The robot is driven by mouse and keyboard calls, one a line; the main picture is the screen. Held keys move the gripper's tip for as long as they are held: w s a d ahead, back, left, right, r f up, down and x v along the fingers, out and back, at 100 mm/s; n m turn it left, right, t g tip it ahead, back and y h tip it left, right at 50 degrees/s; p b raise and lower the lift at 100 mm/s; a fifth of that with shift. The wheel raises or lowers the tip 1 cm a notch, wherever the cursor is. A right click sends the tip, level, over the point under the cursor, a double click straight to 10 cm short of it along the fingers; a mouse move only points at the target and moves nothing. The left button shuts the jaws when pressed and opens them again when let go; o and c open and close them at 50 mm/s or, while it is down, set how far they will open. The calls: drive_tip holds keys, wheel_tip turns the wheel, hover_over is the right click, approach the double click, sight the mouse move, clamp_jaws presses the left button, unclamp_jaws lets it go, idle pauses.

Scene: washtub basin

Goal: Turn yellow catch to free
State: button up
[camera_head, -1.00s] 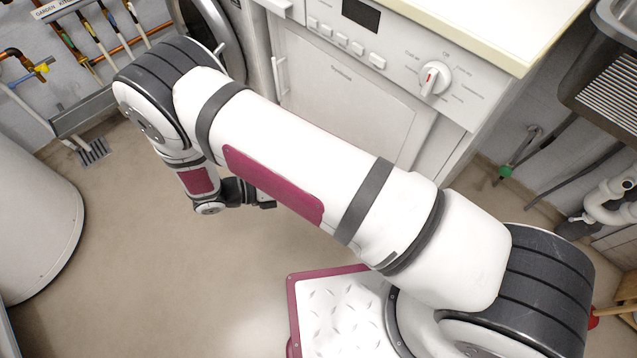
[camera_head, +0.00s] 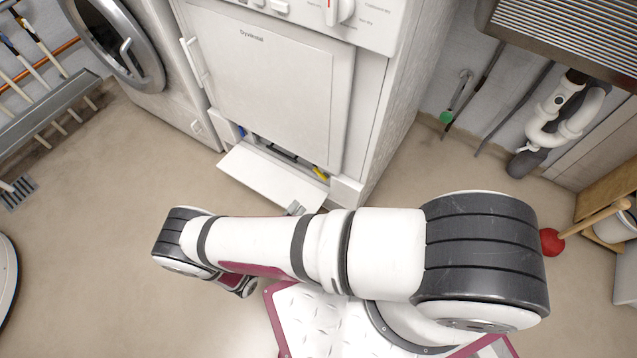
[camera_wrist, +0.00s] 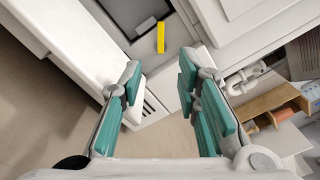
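The yellow catch (camera_head: 320,171) sits at the right end of the low opening at the foot of the white dryer (camera_head: 285,85). In the wrist view the yellow catch (camera_wrist: 161,37) stands roughly upright in the picture, above and beyond my fingertips. My gripper (camera_wrist: 160,78) is open, with teal pads on both sides and nothing between them. The catch lies ahead of the gap, apart from the fingers. In the head view my arm hides the gripper.
A white flap (camera_head: 262,182) lies folded open in front of the opening. A washing machine (camera_head: 125,45) stands left of the dryer. At right are white drain pipes (camera_head: 565,115), a wooden shelf (camera_head: 600,200) and a red plunger (camera_head: 551,242).

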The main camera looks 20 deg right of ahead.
sight(319, 175)
drive_tip(key=b+x, duration=0.2)
drive_tip(key=x, duration=1.1)
drive_tip(key=shift+w+d+b, duration=0.1)
drive_tip(key=shift+b, duration=0.2)
clamp_jaws()
